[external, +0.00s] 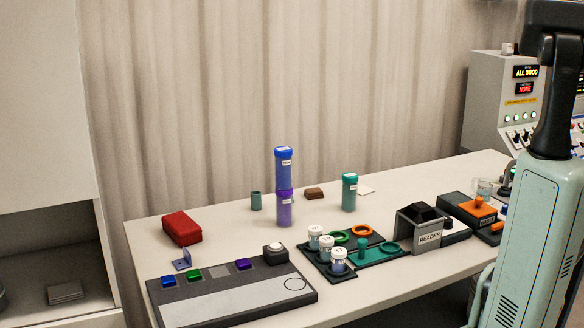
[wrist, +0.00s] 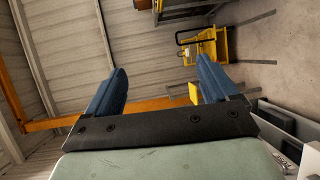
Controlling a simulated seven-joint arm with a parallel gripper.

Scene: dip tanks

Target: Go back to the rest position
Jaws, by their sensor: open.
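My gripper (wrist: 166,90) shows in the wrist view with its two blue fingers apart and nothing between them. It points away from the table, toward the wall and floor of a hall. In the external view my arm stands at the right edge, raised; the gripper itself is out of that picture. No object is near the fingers.
The white table (external: 230,232) holds a blue tube (external: 284,168) on a purple tube (external: 284,210), a teal tube (external: 349,192), a red case (external: 181,228), a READER box (external: 420,232), white-capped jars (external: 338,261) in a dark tray and a button panel (external: 235,297). A yellow cart (wrist: 207,50) stands far off.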

